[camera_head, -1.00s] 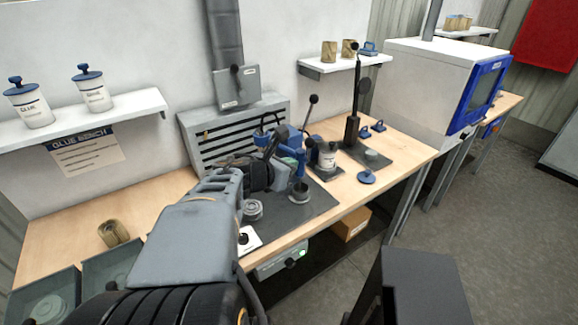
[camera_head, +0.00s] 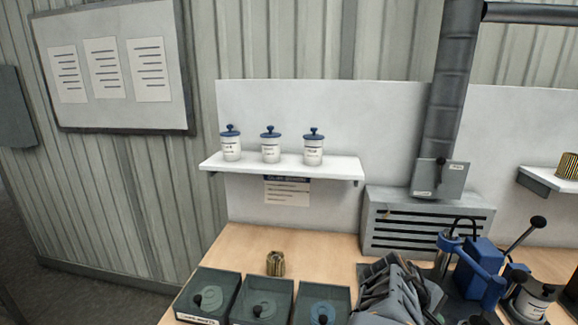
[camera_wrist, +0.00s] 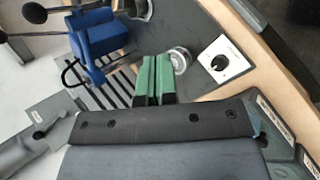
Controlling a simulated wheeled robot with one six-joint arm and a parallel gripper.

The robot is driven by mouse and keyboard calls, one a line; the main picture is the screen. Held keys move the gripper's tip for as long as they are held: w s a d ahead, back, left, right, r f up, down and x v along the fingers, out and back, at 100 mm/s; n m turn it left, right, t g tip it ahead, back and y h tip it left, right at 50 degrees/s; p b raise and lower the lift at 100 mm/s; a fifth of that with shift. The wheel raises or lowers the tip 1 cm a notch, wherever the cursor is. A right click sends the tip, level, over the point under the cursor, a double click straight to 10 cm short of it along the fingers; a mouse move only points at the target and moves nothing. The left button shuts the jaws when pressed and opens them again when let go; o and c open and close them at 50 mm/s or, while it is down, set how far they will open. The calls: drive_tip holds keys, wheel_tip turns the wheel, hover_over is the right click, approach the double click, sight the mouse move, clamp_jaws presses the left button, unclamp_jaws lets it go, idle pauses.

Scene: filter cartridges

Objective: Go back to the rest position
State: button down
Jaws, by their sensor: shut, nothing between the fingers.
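My gripper shows in the wrist view (camera_wrist: 153,78) as two green fingers pressed together with nothing between them. It is over the dark work mat, beside a round metal cup (camera_wrist: 180,59) and near the blue press (camera_wrist: 98,38). In the head view my arm is at the bottom right, in front of the blue press (camera_head: 478,270). The fingertips cannot be made out there. A pleated filter cartridge (camera_head: 275,263) stands on the bench (camera_head: 312,250), well left of my arm.
Three dark bins (camera_head: 250,282) line the bench front. White glue pots (camera_head: 271,150) stand on a wall shelf (camera_head: 330,168). A vented grey box (camera_head: 392,222) with a duct (camera_head: 448,90) stands behind my arm. A white knob panel (camera_wrist: 222,62) sits near the bench edge.

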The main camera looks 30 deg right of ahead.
drive_tip(key=w+a+f+m+t+y, duration=0.2)
drive_tip(key=w+a+m+t, duration=0.15)
drive_tip(key=w+a, duration=0.55)
drive_tip(key=w+a+n+t+y, duration=0.2)
drive_tip(key=w+a, duration=0.2)
drive_tip(key=a, duration=0.6)
drive_tip(key=w+a+n+t+y, duration=0.2)
drive_tip(key=w+a, duration=0.3)
drive_tip(key=a, duration=0.6)
drive_tip(key=shift+w+r+y, duration=0.25)
drive_tip(key=shift+r+y, duration=0.2)
drive_tip(key=shift+y, duration=0.25)
drive_tip(key=shift+n, duration=0.25)
